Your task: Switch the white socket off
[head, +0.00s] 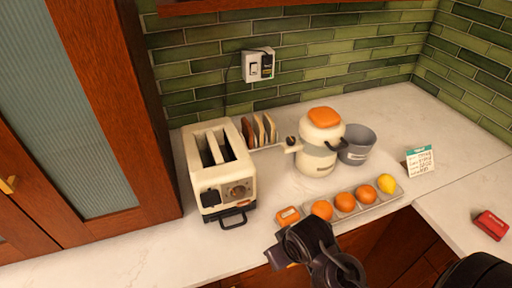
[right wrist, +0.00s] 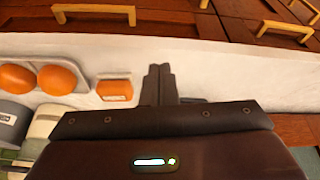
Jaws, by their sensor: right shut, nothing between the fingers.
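The white socket (head: 258,65) is on the green tiled wall above the counter, behind the toaster. It has a rocker switch (head: 254,70) on its left half and a dark plug (head: 267,66) on its right half. The switch's position is too small to tell. My right gripper (head: 280,256) is low at the counter's front edge, well below and in front of the socket. In the right wrist view its fingers (right wrist: 160,72) are together and empty, beside a small orange box (right wrist: 114,90). My left gripper is not in view.
A cream toaster (head: 220,170) stands below the socket, with a toast rack (head: 262,132) beside it. A cream pot (head: 318,150), a grey bowl (head: 358,146) and a tray of oranges and a lemon (head: 388,199) are to the right. A wooden cabinet (head: 110,110) borders the left.

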